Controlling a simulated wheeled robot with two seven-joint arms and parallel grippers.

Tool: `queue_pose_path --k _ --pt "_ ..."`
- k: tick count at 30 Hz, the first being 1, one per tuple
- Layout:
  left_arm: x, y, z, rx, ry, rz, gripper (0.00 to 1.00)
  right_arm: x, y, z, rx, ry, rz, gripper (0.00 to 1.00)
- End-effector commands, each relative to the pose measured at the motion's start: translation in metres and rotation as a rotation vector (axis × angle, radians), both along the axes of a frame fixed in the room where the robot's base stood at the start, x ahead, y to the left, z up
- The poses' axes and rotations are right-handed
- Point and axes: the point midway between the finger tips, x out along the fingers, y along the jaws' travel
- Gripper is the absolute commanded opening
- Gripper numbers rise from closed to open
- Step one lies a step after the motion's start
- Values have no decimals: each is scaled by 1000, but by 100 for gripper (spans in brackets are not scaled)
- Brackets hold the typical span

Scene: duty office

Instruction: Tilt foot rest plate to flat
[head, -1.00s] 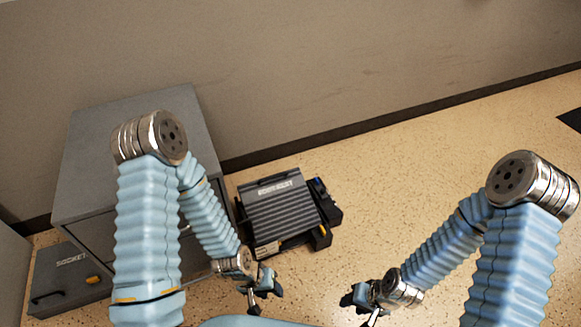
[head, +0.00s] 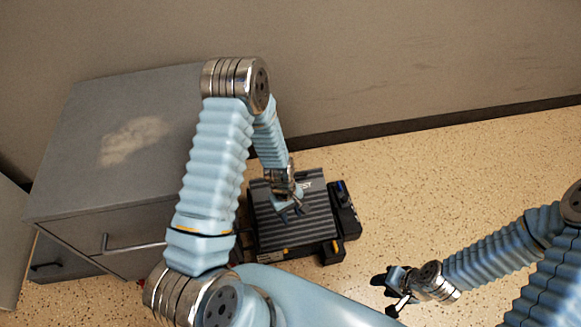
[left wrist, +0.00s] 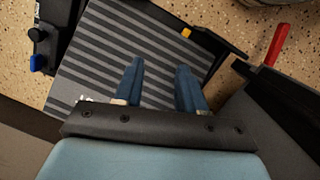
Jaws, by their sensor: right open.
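The foot rest has a dark grey ribbed plate (head: 316,226) on a black frame (head: 346,212) on the floor, right of the grey cabinet. The plate seems tilted; its exact angle is hard to tell. My left gripper (head: 290,212) is over the plate, with its fingers apart and nothing between them. In the left wrist view the gripper (left wrist: 159,72) points at the striped plate (left wrist: 95,62); I cannot tell whether it touches. My right gripper (head: 388,290) is open and empty, well right of the foot rest.
The grey cabinet (head: 75,135) with a bar handle (head: 135,246) stands close on the left. The wall (head: 400,60) is behind the foot rest. The left wrist view shows a red handle (left wrist: 277,45) beside the frame. Speckled floor (head: 440,180) is clear to the right.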

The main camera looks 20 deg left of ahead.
Motion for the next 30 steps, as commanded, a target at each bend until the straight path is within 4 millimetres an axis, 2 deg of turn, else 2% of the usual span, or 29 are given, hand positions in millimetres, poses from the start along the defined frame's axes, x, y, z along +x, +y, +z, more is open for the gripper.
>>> queue_pose_path --k 4,8,11,16,19,22,26,30 --pt "37 27 1 46 58 228 40 1 -1 -10 -2 -1 -3 43" --pt "73 51 13 87 112 469 40 1 -3 -18 -3 -2 -5 43" --pt "105 70 32 120 153 686 40 2 -4 -26 -4 -2 -6 43" --pt "154 92 83 165 217 1059 40 2 -6 -38 -8 -4 -10 43" --pt "168 96 107 180 242 1192 40 3 -7 -41 -8 -3 -12 43" --pt "172 96 116 187 256 1250 40 3 -7 -42 -9 -4 -13 43" --pt "170 95 104 189 260 1261 40 3 -7 -44 -8 -3 -12 43" --pt "166 92 75 190 262 1259 40 3 -6 -48 -7 -2 -12 43"
